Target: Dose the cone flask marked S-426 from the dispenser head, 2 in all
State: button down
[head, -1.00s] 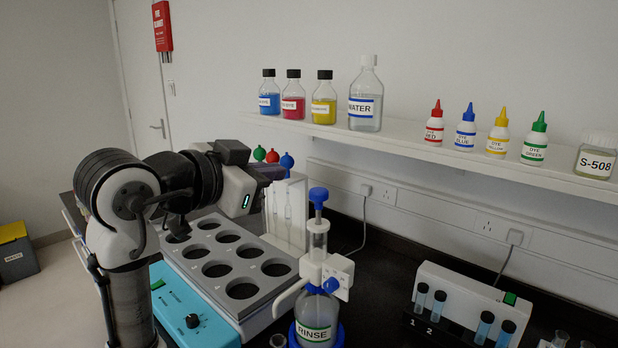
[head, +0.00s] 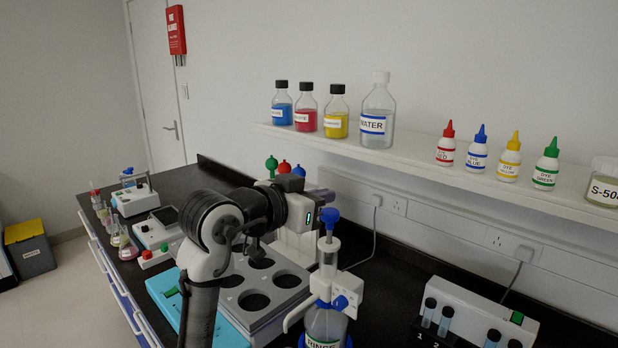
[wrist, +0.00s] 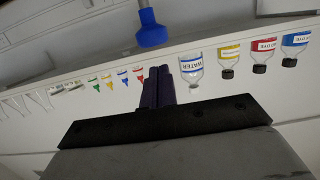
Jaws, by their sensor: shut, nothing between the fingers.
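The dispenser head (head: 334,288), white with a blue plunger knob on top, sits on the bottle labelled RINSE (head: 325,326). A blue knob, seemingly that plunger, also shows in the wrist view (wrist: 152,32). Several small flasks (head: 127,244) stand at the far left bench edge. I cannot read S-426 on any of them. My gripper (head: 322,196) is held level just above and behind the plunger knob in the picture. Its dark fingers (wrist: 158,86) are together and empty in the wrist view.
A grey rack with round holes (head: 276,296) stands beside the dispenser, with a blue device (head: 165,292) to its left. Small instruments (head: 136,198) stand at the far left. A tube block (head: 480,309) is at right. Bottles, including WATER (head: 376,125), line the shelf.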

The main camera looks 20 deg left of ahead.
aim_at(327, 224)
jog(key=shift+f, duration=0.95)
notch_tip(327, 224, down, 4)
jog(key=b, duration=0.3)
